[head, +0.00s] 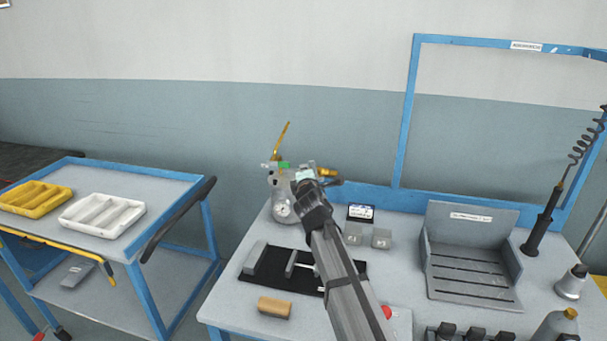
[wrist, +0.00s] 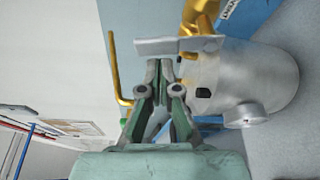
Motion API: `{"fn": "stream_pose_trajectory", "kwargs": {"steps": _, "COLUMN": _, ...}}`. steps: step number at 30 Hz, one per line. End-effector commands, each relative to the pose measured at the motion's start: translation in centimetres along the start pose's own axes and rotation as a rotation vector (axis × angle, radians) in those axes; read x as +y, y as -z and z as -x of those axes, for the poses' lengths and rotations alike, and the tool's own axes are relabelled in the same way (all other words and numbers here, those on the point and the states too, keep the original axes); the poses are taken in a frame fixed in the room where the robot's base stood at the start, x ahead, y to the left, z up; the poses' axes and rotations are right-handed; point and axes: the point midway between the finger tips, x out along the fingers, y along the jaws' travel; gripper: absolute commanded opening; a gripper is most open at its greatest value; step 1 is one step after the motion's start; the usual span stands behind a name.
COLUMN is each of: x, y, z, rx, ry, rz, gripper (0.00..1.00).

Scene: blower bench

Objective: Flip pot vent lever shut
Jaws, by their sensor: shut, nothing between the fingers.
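The metal pot (head: 280,193) stands at the back left of the bench, partly hidden by my arm. In the wrist view its silver body (wrist: 255,75) lies to the right of my fingers. The brass vent lever (head: 283,138) stands up above the pot's top, leaning slightly right. In the wrist view the lever (wrist: 113,68) is left of my fingers and apart from them, with a green piece near its base. My gripper (wrist: 160,68) is shut and empty, its tips close to a flat silver bar (wrist: 168,46). Contact with the bar cannot be told.
A round gauge (head: 282,209) is on the pot's side, and a brass fitting (head: 326,172) is at its right. Grey blocks (head: 381,238) and a black mat (head: 265,272) lie nearby. A grey rack (head: 470,270) stands right; a cart (head: 150,190) with trays stands left.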

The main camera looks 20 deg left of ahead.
Motion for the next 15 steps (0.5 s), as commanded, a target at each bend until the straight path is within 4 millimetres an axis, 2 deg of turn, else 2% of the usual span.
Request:
{"fn": "stream_pose_trajectory", "kwargs": {"steps": 7, "x": -1.1, "y": 2.0, "z": -1.0, "rx": -0.004, "ry": -0.001, "rz": -0.002, "gripper": 0.00}}
{"fn": "stream_pose_trajectory", "kwargs": {"steps": 9, "x": -0.7, "y": 1.6, "z": 1.6, "rx": -0.005, "ry": -0.001, "rz": -0.002, "gripper": 0.00}}
{"fn": "stream_pose_trajectory", "kwargs": {"steps": 15, "x": -0.6, "y": 1.6, "z": 6.0, "rx": -0.004, "ry": -0.001, "rz": -0.002, "gripper": 0.00}}
